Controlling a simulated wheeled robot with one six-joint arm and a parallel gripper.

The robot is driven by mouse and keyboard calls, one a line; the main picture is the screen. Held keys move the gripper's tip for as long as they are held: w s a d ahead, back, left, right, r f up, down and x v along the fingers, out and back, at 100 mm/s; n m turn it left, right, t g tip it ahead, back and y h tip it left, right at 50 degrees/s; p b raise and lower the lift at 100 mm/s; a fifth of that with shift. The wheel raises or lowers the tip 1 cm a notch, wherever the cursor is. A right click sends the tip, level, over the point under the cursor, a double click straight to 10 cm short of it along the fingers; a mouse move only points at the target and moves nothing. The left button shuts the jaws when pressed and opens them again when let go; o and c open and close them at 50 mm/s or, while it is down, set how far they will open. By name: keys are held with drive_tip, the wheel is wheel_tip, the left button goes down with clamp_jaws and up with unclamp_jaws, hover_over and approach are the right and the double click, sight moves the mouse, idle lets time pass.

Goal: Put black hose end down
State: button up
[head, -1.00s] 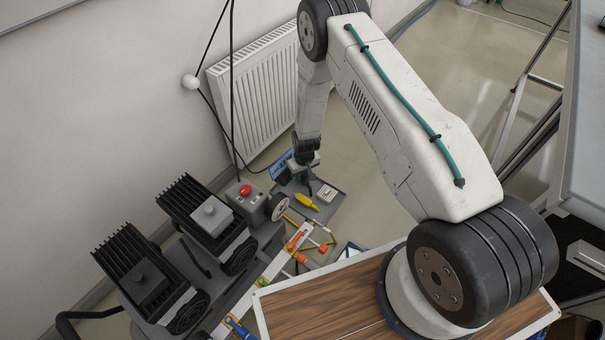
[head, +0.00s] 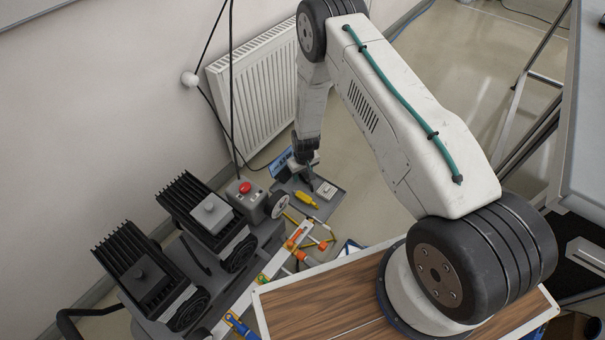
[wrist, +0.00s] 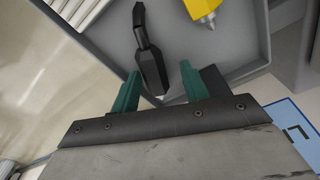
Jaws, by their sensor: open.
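The black hose end (wrist: 153,68) lies over the grey tray (wrist: 95,42) in the wrist view, its thin neck pointing away from me and its wide part towards my gripper. My gripper (wrist: 160,86) is open, with one teal finger on each side of the hose end's wide part. Gaps show between the fingers and the hose end. Its near tip is close to the gripper's dark edge. In the head view my gripper (head: 306,170) is low over the grey tray (head: 334,203), and the hose end is too small there to make out surely.
A yellow tool (head: 307,200) and a small light box (head: 326,190) lie on the tray. A grey box with a red button (head: 246,188) and black finned motors (head: 146,275) stand to the left. A radiator (head: 252,100) is on the wall behind. Open floor lies right of the tray.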

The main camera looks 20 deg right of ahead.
wheel_tip(320, 180, up, 14)
drive_tip(key=s, duration=0.1)
wheel_tip(320, 180, up, 17)
hover_over(304, 177)
drive_tip(key=s, duration=0.1)
drive_tip(key=s+d+r, duration=0.1)
drive_tip(key=s+r, duration=0.3)
drive_tip(key=r, duration=0.4)
drive_tip(key=s+r, duration=0.3)
drive_tip(key=r, duration=0.4)
drive_tip(key=s+r, duration=0.5)
drive_tip(key=s, duration=0.4)
drive_tip(key=s+d+r+m, duration=0.1)
drive_tip(key=s+r, duration=0.4)
drive_tip(key=s, duration=0.5)
drive_tip(key=s+d+r+m, duration=0.1)
drive_tip(key=s+r, duration=0.4)
drive_tip(key=s, duration=0.4)
drive_tip(key=shift+s+r, duration=0.2)
